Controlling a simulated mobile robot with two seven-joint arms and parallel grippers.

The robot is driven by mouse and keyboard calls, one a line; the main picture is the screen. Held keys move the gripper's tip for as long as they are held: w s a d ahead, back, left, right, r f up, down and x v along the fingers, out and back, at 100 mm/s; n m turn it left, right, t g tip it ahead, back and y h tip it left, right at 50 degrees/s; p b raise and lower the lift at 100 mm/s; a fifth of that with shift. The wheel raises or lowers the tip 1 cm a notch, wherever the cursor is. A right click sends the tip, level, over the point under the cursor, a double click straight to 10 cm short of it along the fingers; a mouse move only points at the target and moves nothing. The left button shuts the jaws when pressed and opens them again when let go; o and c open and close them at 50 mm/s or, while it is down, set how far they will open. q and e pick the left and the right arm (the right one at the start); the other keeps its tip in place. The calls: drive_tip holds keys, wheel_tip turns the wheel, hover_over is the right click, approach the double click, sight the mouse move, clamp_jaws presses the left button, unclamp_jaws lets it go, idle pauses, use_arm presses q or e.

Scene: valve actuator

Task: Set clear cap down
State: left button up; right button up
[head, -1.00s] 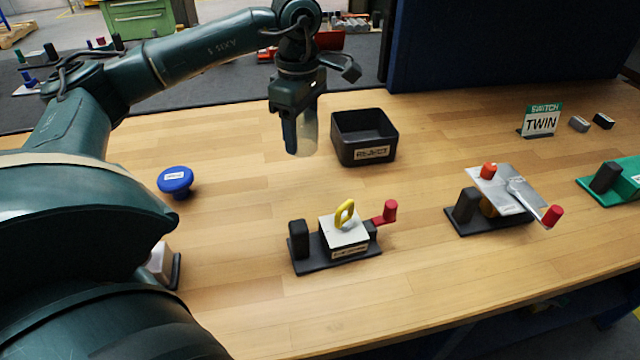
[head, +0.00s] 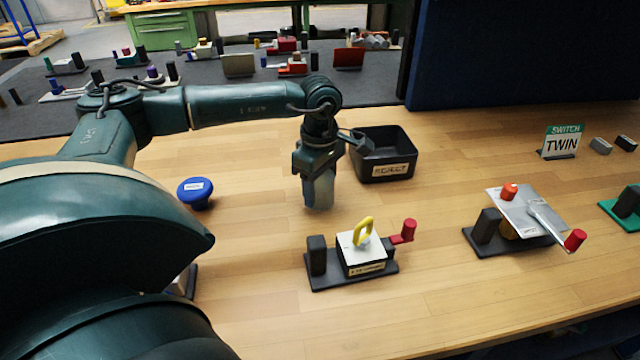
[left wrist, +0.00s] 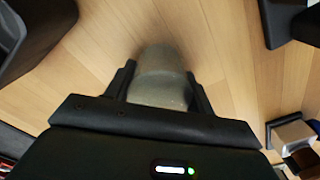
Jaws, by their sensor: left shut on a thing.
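The clear cap (left wrist: 160,75) is a greyish see-through cylinder between the two fingers of my left gripper (left wrist: 160,85) in the left wrist view. In the head view my left gripper (head: 318,190) points down over the wooden table, left of the black bin, shut on the cap. The cap shows there only faintly around the fingers. I cannot tell whether its lower end touches the table. My right gripper is not in view.
A black bin labelled REJECT (head: 384,155) stands just right of the gripper. In front is a valve unit with a yellow handle (head: 362,232) and a red knob. A blue button (head: 195,190) is at the left. A silver-plate unit (head: 525,212) and a TWIN sign (head: 562,142) are at the right.

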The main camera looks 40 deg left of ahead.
use_arm(q)
drive_tip(key=shift+f, duration=0.15)
drive_tip(key=o, duration=1)
wheel_tip(320, 180, up, 12)
drive_tip(key=shift+r, duration=0.2)
idle(0.5)
